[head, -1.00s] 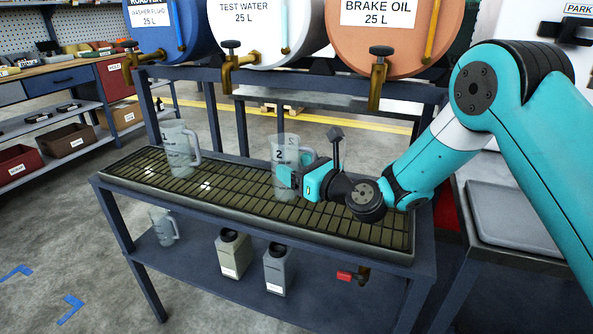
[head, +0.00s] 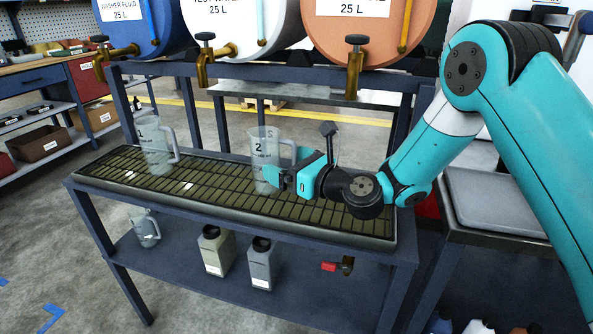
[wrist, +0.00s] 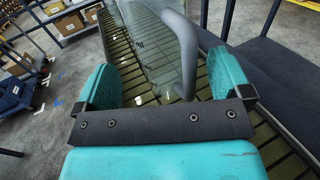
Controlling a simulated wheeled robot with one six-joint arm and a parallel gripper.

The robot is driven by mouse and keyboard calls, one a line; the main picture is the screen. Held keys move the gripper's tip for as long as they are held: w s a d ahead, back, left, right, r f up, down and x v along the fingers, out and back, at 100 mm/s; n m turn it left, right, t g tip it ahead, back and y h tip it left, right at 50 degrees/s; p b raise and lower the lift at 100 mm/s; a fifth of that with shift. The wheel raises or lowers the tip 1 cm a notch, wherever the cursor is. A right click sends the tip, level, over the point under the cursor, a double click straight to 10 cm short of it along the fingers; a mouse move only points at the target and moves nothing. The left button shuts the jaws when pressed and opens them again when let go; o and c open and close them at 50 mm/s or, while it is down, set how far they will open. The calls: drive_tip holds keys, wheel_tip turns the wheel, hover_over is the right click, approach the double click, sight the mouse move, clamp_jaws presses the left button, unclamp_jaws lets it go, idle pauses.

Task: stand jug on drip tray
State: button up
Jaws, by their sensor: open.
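A clear jug marked 2 (head: 262,160) stands upright on the slatted drip tray (head: 220,205), right of its middle. Another clear jug marked 1 (head: 156,147) stands upright on the tray's left part. My gripper (head: 277,179) is beside jug 2 at its handle side. In the wrist view my gripper (wrist: 165,88) has its two teal fingers apart, with the jug's handle (wrist: 183,50) and wall (wrist: 145,45) between and beyond them. I cannot tell whether a finger touches the jug.
Brass taps (head: 354,68) of the washer fluid, test water and brake oil drums hang above the tray's back edge. Two bottles (head: 216,250) and a third jug (head: 145,227) stand on the lower shelf. A grey-topped bench (head: 490,205) is at right.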

drive_tip(key=b+v, duration=0.1)
drive_tip(key=v, duration=0.3)
drive_tip(key=shift+s+d, duration=0.1)
drive_tip(key=s+a+r+n+g, duration=0.2)
drive_tip(key=s+r+n+g, duration=0.15)
drive_tip(key=s+n, duration=0.4)
drive_tip(key=s+a+r+n+g, duration=0.15)
drive_tip(key=s+n+g, duration=0.35)
drive_tip(key=n, duration=0.5)
drive_tip(key=s+d+n+g+h, duration=0.2)
drive_tip(key=s+d+n+h, duration=0.2)
drive_tip(key=s+d+n, duration=0.2)
drive_tip(key=s+d+n+g+h, duration=0.1)
drive_tip(key=s+d+n+h, duration=0.4)
drive_tip(key=s+n, duration=0.5)
drive_tip(key=s+d, duration=0.2)
drive_tip(key=shift+s+d+g, duration=0.2)
drive_tip(key=shift+d+g, duration=0.1)
drive_tip(key=shift+g, duration=0.05)
drive_tip(key=shift+c, duration=0.2)
